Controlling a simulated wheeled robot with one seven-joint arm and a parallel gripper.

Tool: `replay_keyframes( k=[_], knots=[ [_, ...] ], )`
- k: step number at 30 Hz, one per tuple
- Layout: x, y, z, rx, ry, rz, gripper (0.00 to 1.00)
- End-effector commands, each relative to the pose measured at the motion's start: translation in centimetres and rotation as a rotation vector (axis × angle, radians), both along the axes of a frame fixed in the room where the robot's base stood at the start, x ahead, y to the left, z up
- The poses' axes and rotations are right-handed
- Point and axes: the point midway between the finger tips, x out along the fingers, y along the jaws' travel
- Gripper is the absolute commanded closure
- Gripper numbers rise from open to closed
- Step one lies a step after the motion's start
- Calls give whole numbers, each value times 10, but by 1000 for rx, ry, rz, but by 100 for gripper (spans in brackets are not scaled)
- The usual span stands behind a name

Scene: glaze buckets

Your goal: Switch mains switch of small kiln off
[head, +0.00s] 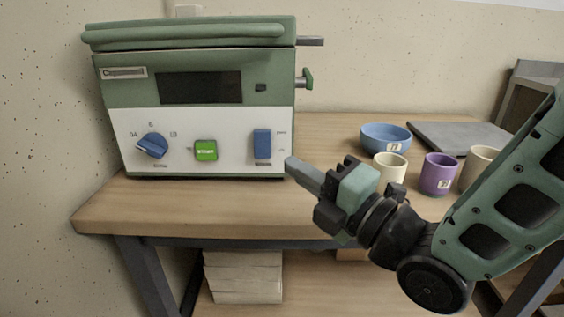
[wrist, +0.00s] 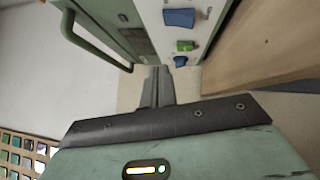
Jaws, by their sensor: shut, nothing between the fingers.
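The small kiln (head: 196,100) is a green box with a white front panel, standing at the left of the table. Its mains switch (head: 262,144) is a blue rocker at the right of the panel; it also shows in the wrist view (wrist: 179,18). I cannot tell its position. A green start button (head: 206,150) and a blue rotary knob (head: 152,146) are to its left. My gripper (head: 292,164) is shut and empty, its fingertips in front of the panel's lower right corner, to the right of and slightly below the switch, apparently not touching it.
On the wooden table (head: 210,205), a blue bowl (head: 386,137), a cream cup (head: 390,168) and a purple cup (head: 438,175) stand right of the kiln, beyond my arm. A grey slab (head: 462,138) lies behind them. The table in front of the kiln is clear.

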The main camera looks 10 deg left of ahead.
Motion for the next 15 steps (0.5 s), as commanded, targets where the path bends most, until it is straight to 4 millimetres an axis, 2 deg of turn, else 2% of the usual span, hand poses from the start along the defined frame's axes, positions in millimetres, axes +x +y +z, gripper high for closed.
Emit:
replay_keyframes(
  k=[6, 15],
  knots=[
    [-12, -21, 1, 0, 0, -1, 100],
    [-15, -24, 1, 0, 0, 0, 100]
  ],
)
